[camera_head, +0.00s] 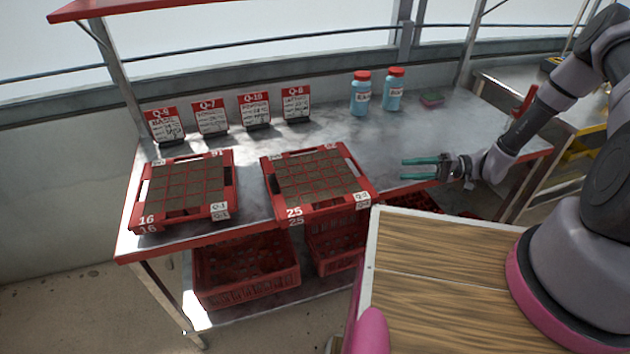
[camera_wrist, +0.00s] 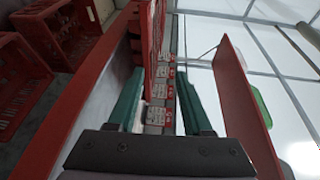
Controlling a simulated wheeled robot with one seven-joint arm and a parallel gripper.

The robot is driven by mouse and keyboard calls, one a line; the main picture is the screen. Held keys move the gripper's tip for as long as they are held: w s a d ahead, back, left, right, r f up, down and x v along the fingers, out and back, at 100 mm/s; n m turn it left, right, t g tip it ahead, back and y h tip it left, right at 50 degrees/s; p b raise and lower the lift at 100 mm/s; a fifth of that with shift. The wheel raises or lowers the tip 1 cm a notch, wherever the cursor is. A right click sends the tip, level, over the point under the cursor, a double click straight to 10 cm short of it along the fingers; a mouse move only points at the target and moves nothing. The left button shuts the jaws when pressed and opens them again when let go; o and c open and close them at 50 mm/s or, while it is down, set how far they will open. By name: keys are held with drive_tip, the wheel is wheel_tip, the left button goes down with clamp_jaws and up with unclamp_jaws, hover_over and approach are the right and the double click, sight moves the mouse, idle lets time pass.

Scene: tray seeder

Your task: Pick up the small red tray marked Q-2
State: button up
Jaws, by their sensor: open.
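Two red trays with dark soil blocks lie on the metal table. The right tray (camera_head: 294,214), numbered 25, has two small white labels at its front right corner; one seems to read Q-2, the other is too small to read surely. The left tray (camera_head: 175,222), numbered 16, has labels that look like Q-4 and Q-1. My gripper (camera_head: 403,169) is open and empty, just right of the right tray and apart from it, pointing left. In the wrist view, a red tray side (camera_wrist: 152,45) shows beyond the green fingers (camera_wrist: 157,100).
Several red-and-white cards (camera_head: 211,117) stand along the back. A red shelf (camera_head: 120,8) hangs above. Red crates (camera_head: 246,280) sit below. Bare tabletop lies behind the right tray.

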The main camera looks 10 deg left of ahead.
sight(367, 178)
drive_tip(key=shift+m+t+y, duration=0.3)
drive_tip(key=shift+t+y, duration=0.2)
drive_tip(key=shift+y, duration=0.1)
drive_tip(key=shift+s+a+f, duration=0.45)
drive_tip(key=shift+a+f, duration=0.15)
drive_tip(key=shift+a, duration=1.35)
drive_tip(key=shift+s+a+f, duration=0.4)
drive_tip(key=shift+a+f, duration=0.25)
drive_tip(key=shift+a, duration=1.35)
drive_tip(key=shift+s+a+f, duration=0.45)
drive_tip(key=shift+a+f, duration=0.15)
drive_tip(key=shift+a, duration=1.35)
clamp_jaws()
drive_tip(key=shift+r, duration=0.1)
